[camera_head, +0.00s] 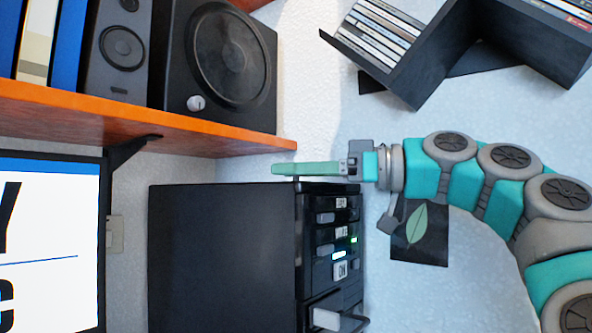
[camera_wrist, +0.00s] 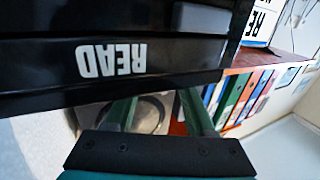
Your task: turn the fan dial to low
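I see no dial marked as a fan dial. A small pale knob (camera_head: 195,103) sits on the front of a black box with a large round face (camera_head: 232,55), on the orange shelf; I cannot tell whether this is the fan dial. My gripper (camera_head: 274,169) is seen side-on in the head view, beside the top of a black cabinet (camera_head: 222,255) and below the shelf's end. In the wrist view my gripper's (camera_wrist: 157,100) two green fingers are spread, with nothing seen between them but a round-faced object behind. A black panel marked READ (camera_wrist: 110,60) hides part of the fingers' surroundings.
The cabinet's front has labelled switches and lit indicators (camera_head: 340,254). The orange shelf (camera_head: 130,115) holds a speaker (camera_head: 120,50) and binders. A dark disc rack (camera_head: 425,65) is at upper right. A screen (camera_head: 50,240) is at left. A leaf picture (camera_head: 418,235) hangs behind my arm.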

